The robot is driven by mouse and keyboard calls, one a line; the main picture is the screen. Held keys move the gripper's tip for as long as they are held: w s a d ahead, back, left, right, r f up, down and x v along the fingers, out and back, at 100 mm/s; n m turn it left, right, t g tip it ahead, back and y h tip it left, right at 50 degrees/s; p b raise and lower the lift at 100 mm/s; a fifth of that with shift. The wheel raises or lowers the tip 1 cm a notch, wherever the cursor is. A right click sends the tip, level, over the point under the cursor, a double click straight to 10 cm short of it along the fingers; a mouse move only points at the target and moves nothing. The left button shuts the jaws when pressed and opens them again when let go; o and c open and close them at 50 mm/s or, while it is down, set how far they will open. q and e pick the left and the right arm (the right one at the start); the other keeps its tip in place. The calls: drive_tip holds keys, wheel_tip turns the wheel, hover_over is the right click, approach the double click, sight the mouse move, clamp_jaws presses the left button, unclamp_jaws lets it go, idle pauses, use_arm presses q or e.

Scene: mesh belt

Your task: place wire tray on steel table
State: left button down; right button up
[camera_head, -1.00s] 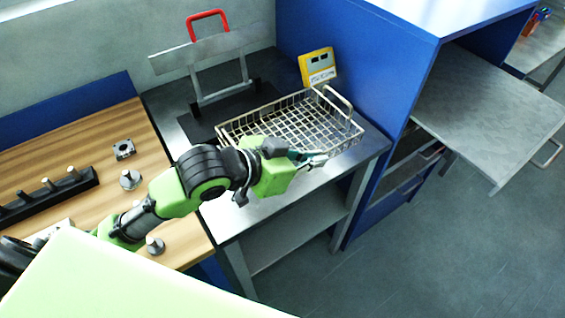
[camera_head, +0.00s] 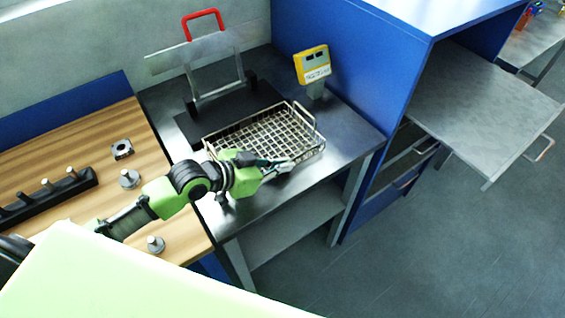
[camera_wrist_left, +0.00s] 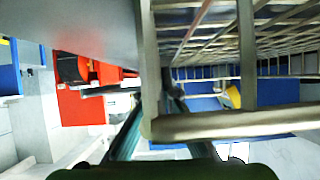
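The wire tray (camera_head: 231,133) is a pale metal grid basket with a looped handle at each end. It is level over the steel table (camera_head: 345,130), near the table's left part; I cannot tell whether it touches the top. My left gripper (camera_head: 283,165) is at the tray's near side. In the left wrist view, my left fingers (camera_wrist_left: 157,120) are around the tray's handle bar (camera_wrist_left: 235,124), with the grid at the upper right. The exact finger contact is partly hidden. My right gripper is not in view.
A black platform with a red-handled metal frame (camera_head: 203,24) stands at the back of the table. A yellow display unit (camera_head: 312,66) stands at the back right, beside a blue cabinet (camera_head: 350,60). A wooden bench (camera_head: 80,160) with metal parts is at the left.

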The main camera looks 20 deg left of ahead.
use_arm(q)
drive_tip(key=c, duration=2.3)
unclamp_jaws()
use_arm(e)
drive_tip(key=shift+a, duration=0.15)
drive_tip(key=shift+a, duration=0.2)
use_arm(q)
drive_tip(key=shift+s+a+r, duration=0.15)
drive_tip(key=shift+s+a, duration=0.05)
drive_tip(key=shift+s, duration=0.05)
drive_tip(key=b+v, duration=0.1)
drive_tip(key=v, duration=0.7)
drive_tip(key=shift+s+a+r, duration=0.1)
drive_tip(key=shift+s+r, duration=0.05)
drive_tip(key=shift+s, duration=0.15)
drive_tip(key=shift+s+a+r, duration=0.4)
drive_tip(key=shift+s+a, duration=0.05)
drive_tip(key=shift+s+a+r, duration=0.2)
drive_tip(key=shift+s+r, duration=0.15)
drive_tip(key=shift+s, duration=0.05)
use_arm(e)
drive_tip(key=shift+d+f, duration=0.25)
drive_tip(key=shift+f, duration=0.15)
